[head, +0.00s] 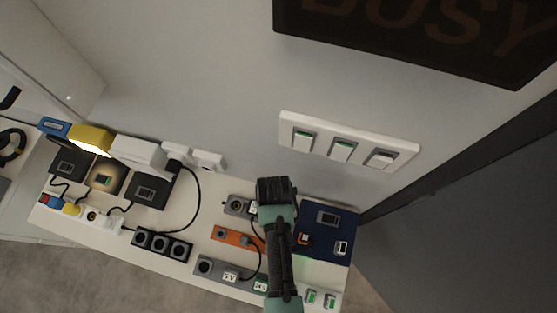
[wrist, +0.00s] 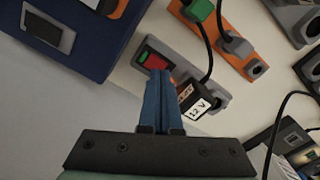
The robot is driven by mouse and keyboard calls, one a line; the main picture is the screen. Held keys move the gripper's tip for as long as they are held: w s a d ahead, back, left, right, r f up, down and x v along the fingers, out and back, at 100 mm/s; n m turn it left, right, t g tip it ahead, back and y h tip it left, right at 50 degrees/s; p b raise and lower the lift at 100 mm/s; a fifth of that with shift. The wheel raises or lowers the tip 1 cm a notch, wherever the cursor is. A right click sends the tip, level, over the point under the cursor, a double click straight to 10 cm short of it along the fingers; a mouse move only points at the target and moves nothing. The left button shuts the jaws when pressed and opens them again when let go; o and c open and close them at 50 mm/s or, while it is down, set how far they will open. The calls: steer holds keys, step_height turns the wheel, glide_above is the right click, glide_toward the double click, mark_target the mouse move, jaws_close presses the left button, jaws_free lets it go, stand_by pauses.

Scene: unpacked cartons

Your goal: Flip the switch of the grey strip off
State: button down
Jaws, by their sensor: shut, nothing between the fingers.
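A short grey strip (head: 237,205) lies near the wall, partly hidden by my arm in the head view. In the wrist view this grey strip (wrist: 190,65) has a rocker switch (wrist: 152,60) with red and green showing at its left end. A black adapter (wrist: 199,104) labelled 12 V is plugged into it. My gripper (wrist: 159,76) is shut and empty, its blue fingertips at the lower edge of the switch. Whether they touch it I cannot tell. In the head view the fingers are hidden under my arm.
An orange strip (head: 232,238) and a longer grey strip (head: 204,267) with labelled adapters lie toward the front. A blue panel (head: 335,220) is right of my arm. Wall switches (head: 343,151) are above.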

steer(key=shift+f+b, duration=0.65)
steer(key=shift+f, duration=0.25)
stand_by(0.6)
steer(key=shift+r, duration=0.15)
step_height(320, 180, up, 7)
steer(key=p, duration=0.7)
stand_by(0.6)
